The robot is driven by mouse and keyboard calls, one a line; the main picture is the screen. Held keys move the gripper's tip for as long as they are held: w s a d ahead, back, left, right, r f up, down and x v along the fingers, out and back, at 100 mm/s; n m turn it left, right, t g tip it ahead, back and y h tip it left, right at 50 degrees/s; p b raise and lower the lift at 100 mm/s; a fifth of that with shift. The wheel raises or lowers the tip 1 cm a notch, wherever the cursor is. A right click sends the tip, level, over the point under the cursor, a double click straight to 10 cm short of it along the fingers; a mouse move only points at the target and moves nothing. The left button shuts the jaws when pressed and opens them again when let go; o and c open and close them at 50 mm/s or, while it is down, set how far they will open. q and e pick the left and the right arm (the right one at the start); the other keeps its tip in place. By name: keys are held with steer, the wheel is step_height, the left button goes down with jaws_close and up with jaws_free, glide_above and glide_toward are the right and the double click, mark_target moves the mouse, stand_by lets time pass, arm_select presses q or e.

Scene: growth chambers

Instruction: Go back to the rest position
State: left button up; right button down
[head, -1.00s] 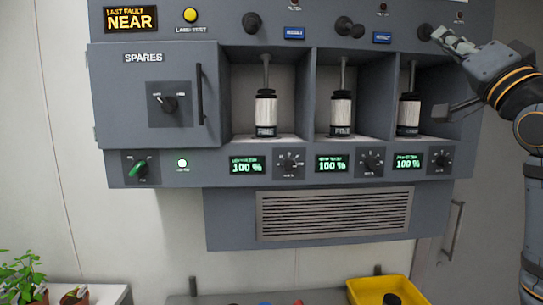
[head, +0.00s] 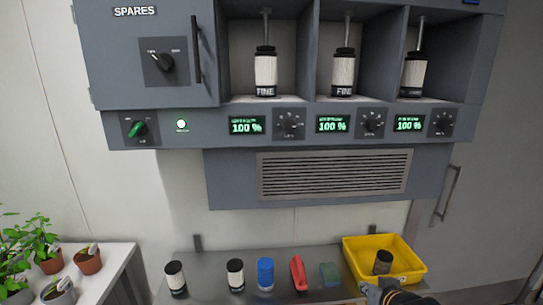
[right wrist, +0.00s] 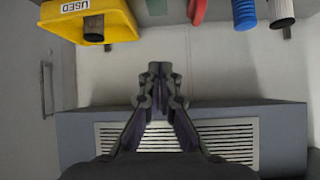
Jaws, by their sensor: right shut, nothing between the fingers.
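My right gripper (right wrist: 160,72) is shut and empty in the right wrist view, its fingertips together in front of the wall. Only a dark piece of my right arm (head: 392,292) shows in the head view, at the bottom edge by the yellow bin. My left gripper is not in view. The grey cabinet (head: 330,160) holds several white filter cartridges, such as the left one (head: 265,72), in open bays. Its displays read 100 %.
A shelf below holds a yellow bin (head: 416,270) with a dark cylinder in it, a red tool (head: 298,273), a blue cylinder (head: 265,274) and white cylinders (head: 235,274). The bin (right wrist: 60,22) reads USED in the wrist view. Potted plants (head: 88,262) stand at left.

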steer(key=s+f+n+g+h, duration=0.1)
steer(key=s+f+g, duration=0.2)
steer(key=s+f, duration=0.6)
steer(key=s+f+n+g, duration=0.1)
steer(key=s+f+g, duration=0.4)
steer(key=s, duration=0.7)
step_height(320, 180, down, 28)
steer(key=s+d, duration=0.3)
steer(key=s+f+g, duration=0.1)
steer(key=s+f, duration=1.4)
steer(key=s, duration=0.3)
steer(key=shift+d+f+m, duration=0.2)
steer(key=shift+d+m, duration=0.2)
steer(key=shift+d, duration=0.05)
